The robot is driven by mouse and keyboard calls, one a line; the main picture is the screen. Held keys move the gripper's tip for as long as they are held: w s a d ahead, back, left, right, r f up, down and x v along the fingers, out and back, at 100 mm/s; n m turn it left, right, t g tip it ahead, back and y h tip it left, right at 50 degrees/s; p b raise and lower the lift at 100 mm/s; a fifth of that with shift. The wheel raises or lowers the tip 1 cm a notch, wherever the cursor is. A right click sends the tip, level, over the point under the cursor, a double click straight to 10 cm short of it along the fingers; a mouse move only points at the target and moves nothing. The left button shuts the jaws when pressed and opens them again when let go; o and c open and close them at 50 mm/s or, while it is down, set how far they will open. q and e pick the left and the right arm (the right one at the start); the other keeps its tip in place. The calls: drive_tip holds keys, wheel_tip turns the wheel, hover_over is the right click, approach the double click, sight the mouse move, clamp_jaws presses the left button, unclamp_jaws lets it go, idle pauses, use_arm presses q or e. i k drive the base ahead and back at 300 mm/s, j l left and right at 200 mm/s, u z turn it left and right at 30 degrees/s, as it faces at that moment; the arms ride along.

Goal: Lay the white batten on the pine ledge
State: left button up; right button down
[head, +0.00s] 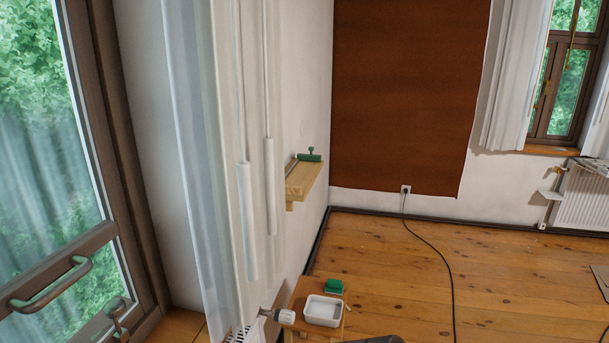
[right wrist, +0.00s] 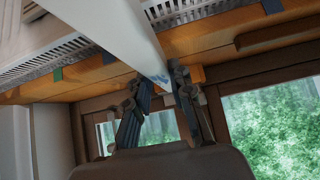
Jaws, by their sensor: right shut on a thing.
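The pine ledge (head: 301,187) is fixed to the wall beyond the curtain in the head view. A green-handled tool (head: 309,157) lies at its far end, and its near part is partly hidden. In the right wrist view my right gripper (right wrist: 157,73) is shut on a long white piece, which looks like the white batten (right wrist: 118,32). The batten runs from the fingers up to the top left, out of the picture. The gripper and held batten cannot be made out in the head view. My left gripper is in neither view.
Two white rods (head: 247,220) hang on cords before the curtain (head: 200,130), left of the ledge. Below, a small wooden stand (head: 303,289) holds a white tray (head: 323,310) and a green block (head: 334,286). A black cable (head: 446,262) crosses open floor.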

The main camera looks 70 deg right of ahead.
sight(299, 178)
drive_tip(key=k+l+z, duration=0.15)
drive_tip(key=l, duration=0.9)
drive_tip(key=k+l+z, duration=0.2)
drive_tip(key=l, duration=0.9)
drive_tip(key=i+j, duration=0.05)
drive_tip(key=i, duration=0.1)
